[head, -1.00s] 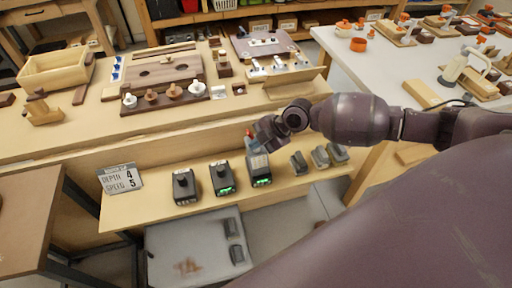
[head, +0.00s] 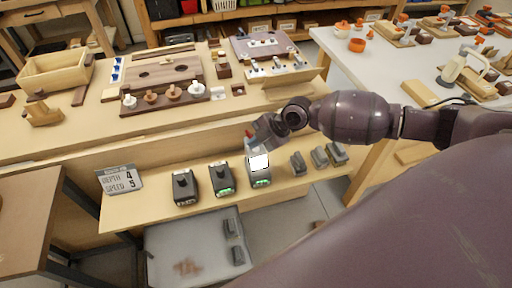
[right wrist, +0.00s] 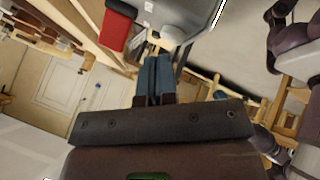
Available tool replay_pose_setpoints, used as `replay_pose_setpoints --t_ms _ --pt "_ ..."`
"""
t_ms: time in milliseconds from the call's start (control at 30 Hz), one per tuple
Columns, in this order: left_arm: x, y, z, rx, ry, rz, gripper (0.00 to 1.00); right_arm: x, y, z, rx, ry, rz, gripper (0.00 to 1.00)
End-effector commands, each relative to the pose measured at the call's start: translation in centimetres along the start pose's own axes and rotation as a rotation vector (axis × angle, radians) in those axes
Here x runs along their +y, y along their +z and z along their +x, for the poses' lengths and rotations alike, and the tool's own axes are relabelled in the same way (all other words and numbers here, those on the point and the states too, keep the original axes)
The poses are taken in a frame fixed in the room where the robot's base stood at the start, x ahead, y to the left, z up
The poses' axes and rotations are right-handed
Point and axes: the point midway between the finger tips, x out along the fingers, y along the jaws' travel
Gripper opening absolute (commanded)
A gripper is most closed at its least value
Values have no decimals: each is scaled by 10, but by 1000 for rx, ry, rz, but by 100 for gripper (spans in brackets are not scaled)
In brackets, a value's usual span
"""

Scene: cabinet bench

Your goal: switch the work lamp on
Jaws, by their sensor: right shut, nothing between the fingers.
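The work lamp (head: 259,165) appears to be the device at the right end of a row on the low shelf. Its face glows bright white and green lights show at its lower front. My right gripper (head: 250,142) is just above and behind it, close to its top; I cannot tell whether they touch. In the right wrist view its blue fingers (right wrist: 156,76) are together with nothing between them. My left gripper is not in view.
Two dark devices, one (head: 184,187) and another (head: 222,178), stand left of the lamp. Several grey blocks (head: 320,157) lie to its right. A sign (head: 120,179) stands at the shelf's left. The bench (head: 60,145) rises behind the shelf.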

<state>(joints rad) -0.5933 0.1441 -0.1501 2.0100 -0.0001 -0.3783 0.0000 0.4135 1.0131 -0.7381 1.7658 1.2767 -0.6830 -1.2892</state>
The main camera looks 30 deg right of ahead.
Motion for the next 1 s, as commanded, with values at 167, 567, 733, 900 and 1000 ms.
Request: replay_pose_setpoints --t_ms 167,567,733,900,1000 --pt "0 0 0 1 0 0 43 0 0 0 0 0 0 0" --pt "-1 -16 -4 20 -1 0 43 11 -11 -15 0 2 -3 0" --pt "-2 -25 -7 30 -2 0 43 18 -18 -25 0 3 -3 0" --pt "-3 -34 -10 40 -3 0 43 25 -24 -34 0 2 -2 0" --pt "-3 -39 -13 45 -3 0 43 29 -28 -40 -1 2 -2 0"
